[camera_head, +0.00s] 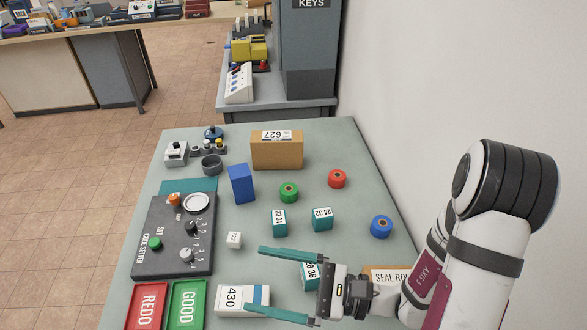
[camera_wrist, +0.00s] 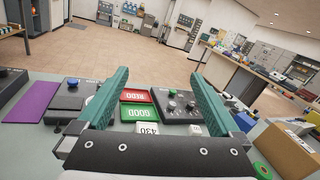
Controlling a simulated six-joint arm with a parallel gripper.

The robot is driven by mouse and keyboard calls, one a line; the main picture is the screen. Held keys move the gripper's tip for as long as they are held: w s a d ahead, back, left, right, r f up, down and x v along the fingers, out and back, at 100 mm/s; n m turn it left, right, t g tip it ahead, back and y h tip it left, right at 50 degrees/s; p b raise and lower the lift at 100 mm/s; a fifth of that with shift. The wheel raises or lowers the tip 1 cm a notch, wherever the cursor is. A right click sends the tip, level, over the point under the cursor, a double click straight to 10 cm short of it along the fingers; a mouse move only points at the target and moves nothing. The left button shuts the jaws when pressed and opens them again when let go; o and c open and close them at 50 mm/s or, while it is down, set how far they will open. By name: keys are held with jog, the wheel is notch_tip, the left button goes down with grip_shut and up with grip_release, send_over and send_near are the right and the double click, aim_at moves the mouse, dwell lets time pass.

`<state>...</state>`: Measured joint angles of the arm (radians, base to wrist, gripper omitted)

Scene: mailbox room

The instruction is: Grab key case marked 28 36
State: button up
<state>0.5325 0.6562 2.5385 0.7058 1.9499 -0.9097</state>
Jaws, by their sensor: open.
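Three teal cases with white number labels stand on the grey-green table in the head view. One case (camera_head: 309,277), with a label that seems to read 28 36, is partly hidden by my gripper. Another case (camera_head: 279,223) is farther back, and the third case (camera_head: 322,219) has a label that seems to read 24 32. My gripper (camera_head: 255,280) is open and empty, with its teal fingers spread and pointing left above the table. The 28 36 case shows between the fingers near the gripper's body; its height below them is unclear. In the wrist view, the open fingers (camera_wrist: 160,77) frame other table items.
A white box marked 430 (camera_head: 232,300) lies below the fingertips. The code setter (camera_head: 175,255), red REDO tray (camera_head: 146,304) and green GOOD tray (camera_head: 187,304) are at left. A brown box (camera_head: 277,153) stands behind; tape rolls (camera_head: 289,192) lie between. A wall is at right.

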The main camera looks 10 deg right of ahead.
jog(key=w+d+f+m+t+h, duration=0.3)
jog(key=w+d+f+m+t, duration=0.15)
jog(key=m+t, duration=0.2)
jog(key=m+t+h, duration=0.4)
jog(key=m+h, duration=0.1)
jog(key=h, duration=0.1)
send_over(318, 282)
jog(key=s, duration=0.1)
notch_tip(318, 282, down, 6)
jog(key=shift+h, duration=0.4)
jog(key=f, duration=0.5)
jog(key=d+f, duration=0.1)
jog(key=f, duration=0.1)
jog(key=shift+s+f, duration=0.2)
jog(key=shift+f, duration=0.15)
jog(key=shift+w+a+f, duration=0.4)
jog(key=shift+w+f, duration=0.15)
jog(key=x, duration=0.6)
jog(key=shift+w+a+r, duration=0.1)
jog(key=shift+w+r, duration=0.05)
grip_shut()
